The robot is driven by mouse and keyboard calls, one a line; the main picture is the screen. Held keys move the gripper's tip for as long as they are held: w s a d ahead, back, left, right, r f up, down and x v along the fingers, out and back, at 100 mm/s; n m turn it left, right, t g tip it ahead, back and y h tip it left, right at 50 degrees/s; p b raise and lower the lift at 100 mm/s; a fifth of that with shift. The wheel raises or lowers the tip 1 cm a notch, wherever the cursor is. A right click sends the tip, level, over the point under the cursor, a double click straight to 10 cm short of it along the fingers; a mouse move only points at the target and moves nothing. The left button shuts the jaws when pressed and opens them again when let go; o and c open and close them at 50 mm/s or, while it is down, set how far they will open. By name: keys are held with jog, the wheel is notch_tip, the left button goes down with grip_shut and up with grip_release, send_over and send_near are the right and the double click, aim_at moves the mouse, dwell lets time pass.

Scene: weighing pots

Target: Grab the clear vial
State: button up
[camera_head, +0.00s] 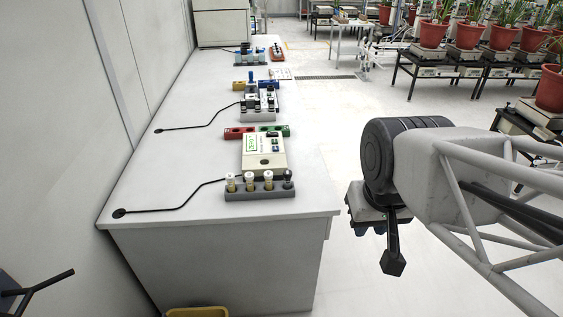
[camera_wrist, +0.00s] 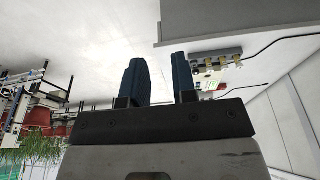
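A grey rack (camera_head: 262,193) stands on the near end of the white bench and holds several small vials upright. Three have pale caps and yellowish bodies. The rightmost one looks clear to grey with a darker top, and is likely the clear vial (camera_head: 288,178). The rack also shows small in the wrist view (camera_wrist: 229,53), where I cannot tell the clear vial apart. My gripper (camera_head: 368,230) hangs to the right of the bench, apart from the rack, partly hidden by my arm. In the wrist view my gripper (camera_wrist: 162,75) shows two blue fingers spread with an empty gap.
A beige device (camera_head: 264,160) sits just behind the rack, with red (camera_head: 238,133) and green (camera_head: 273,130) blocks beyond it. A black cable (camera_head: 170,205) lies left of the rack. The bench's front edge (camera_head: 220,223) is close. Potted plants on black tables stand at the right.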

jog(key=o, duration=0.3)
jog(key=w+d+f+t+h, duration=0.1)
jog(key=w+f+t, duration=0.1)
jog(key=w, duration=0.5)
jog(key=w+d+f+t, duration=0.1)
jog(key=w+d, duration=0.1)
jog(key=w, duration=0.5)
jog(key=n+t+y, duration=0.3)
jog(key=n+t, duration=0.2)
send_over(291, 175)
jog(key=s+d, duration=0.7)
notch_tip(291, 175, down, 11)
jog(key=shift+w+a+f+n+y, duration=0.35)
jog(key=shift+w+a+f+y, duration=0.4)
jog(key=shift+f, duration=0.65)
jog(key=shift+w+a+f+n+y, duration=0.3)
jog(key=shift+w+a+f+y, duration=0.2)
jog(key=shift+a+f+y, duration=0.7)
jog(key=shift+w+a+f+n+y, duration=0.4)
jog(key=shift+w+f+y, duration=0.2)
jog(key=shift+f, duration=1.05)
jog(key=shift+w, duration=0.1)
